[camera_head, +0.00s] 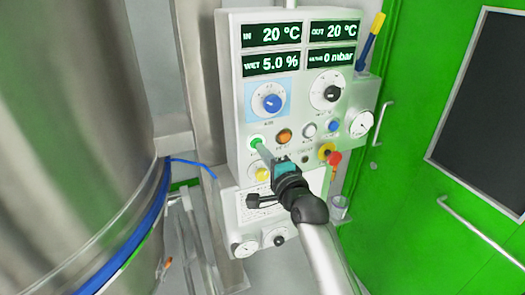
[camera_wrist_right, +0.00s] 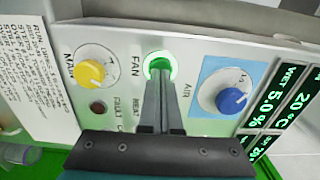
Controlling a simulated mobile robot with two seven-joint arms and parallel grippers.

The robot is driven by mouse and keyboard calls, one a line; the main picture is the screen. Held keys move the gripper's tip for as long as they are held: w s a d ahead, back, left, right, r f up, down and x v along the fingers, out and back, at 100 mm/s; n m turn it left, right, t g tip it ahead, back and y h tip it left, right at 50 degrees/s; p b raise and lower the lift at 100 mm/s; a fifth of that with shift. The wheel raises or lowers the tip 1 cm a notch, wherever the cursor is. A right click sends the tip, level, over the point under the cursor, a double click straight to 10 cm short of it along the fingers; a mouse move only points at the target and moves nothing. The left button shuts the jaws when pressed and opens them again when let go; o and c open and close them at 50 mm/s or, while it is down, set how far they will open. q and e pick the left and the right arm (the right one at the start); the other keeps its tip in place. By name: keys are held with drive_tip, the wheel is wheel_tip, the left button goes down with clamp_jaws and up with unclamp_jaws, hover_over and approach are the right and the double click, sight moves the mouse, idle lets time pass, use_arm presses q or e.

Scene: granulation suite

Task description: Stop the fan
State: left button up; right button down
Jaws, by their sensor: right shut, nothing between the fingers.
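The green fan button (camera_head: 255,140) glows on the left side of the white control panel (camera_head: 238,95). In the right wrist view the green button (camera_wrist_right: 159,64) has a bright ring around it and sits beside the label "FAN". My right gripper (camera_head: 262,149) is shut and empty, its fingertips right at the button. In the wrist view the closed fingertips (camera_wrist_right: 160,80) overlap the button's near edge; I cannot tell whether they touch it. My left gripper is not in view.
A blue knob (camera_head: 272,102), an orange button (camera_head: 284,136) and a yellow knob (camera_head: 262,174) surround the button. A red emergency stop (camera_head: 334,158) is farther right. A steel vessel (camera_head: 70,120) stands left, and a green door (camera_head: 430,190) right.

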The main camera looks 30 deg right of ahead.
drive_tip(key=shift+w, duration=0.3)
